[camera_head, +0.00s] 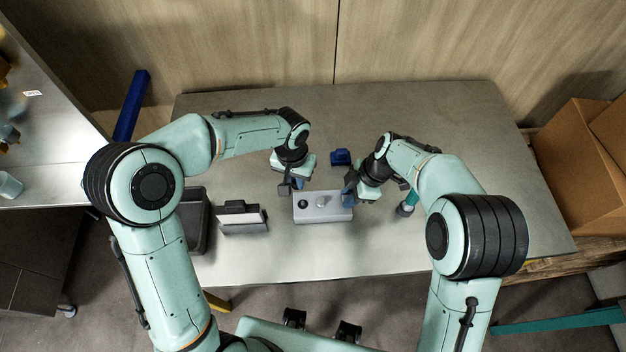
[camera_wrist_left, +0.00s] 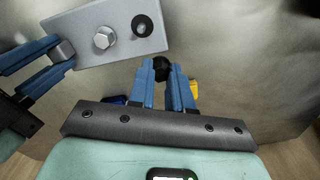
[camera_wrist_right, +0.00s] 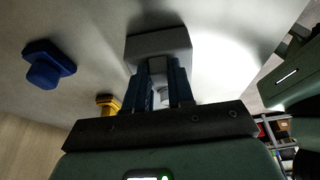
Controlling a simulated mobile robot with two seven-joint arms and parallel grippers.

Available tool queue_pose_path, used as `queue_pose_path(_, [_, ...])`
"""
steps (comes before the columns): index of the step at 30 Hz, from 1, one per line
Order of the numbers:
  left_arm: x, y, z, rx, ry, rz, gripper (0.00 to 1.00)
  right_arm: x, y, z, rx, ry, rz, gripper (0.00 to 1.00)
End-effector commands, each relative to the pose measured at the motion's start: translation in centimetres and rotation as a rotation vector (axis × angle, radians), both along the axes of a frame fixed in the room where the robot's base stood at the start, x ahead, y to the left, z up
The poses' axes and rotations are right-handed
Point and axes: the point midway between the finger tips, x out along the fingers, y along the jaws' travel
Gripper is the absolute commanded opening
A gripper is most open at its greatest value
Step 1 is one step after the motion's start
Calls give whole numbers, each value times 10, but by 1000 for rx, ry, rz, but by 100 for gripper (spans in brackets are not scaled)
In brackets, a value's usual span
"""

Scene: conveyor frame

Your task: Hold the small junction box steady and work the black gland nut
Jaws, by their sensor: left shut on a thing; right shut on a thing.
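The small grey junction box (camera_head: 338,212) lies near the front of the table. In the left wrist view the box (camera_wrist_left: 80,30) shows a silver hex head and a black ring with a hole (camera_wrist_left: 142,25). My right gripper (camera_head: 350,192) is shut on one end of the box; its fingers also show in the right wrist view (camera_wrist_right: 163,85), closed around it. My left gripper (camera_head: 291,187) is at the other end of the box. In the left wrist view, its blue fingertips (camera_wrist_left: 163,78) are shut on a round black gland nut (camera_wrist_left: 161,67), which appears apart from the box.
A blue block (camera_head: 341,157) stands behind the box, and a yellow block (camera_wrist_right: 108,104) shows in the right wrist view. A grey holder with a black top (camera_head: 241,218) and a dark bin (camera_head: 195,222) are at left. A cardboard box (camera_head: 570,150) stands right. The table's back is clear.

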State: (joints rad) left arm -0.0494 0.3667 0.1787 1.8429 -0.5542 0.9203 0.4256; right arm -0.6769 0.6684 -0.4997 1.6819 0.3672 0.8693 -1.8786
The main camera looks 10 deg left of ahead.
Motion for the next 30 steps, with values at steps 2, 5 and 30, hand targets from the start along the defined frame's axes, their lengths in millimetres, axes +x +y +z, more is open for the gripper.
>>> queue_pose_path(2, [-12, -11, 18, 1, 5, -45, 0, 0, 0, 0, 0, 0, -1, 0])
queue_pose_path(5, [-25, -20, 33, 4, 15, -89, 0, 0, 0, 0, 0, 0, -1, 0])
queue_pose_path(30, [-34, -25, 11, 7, 27, -117, 0, 0, 0, 0, 0, -1, -1, 0])
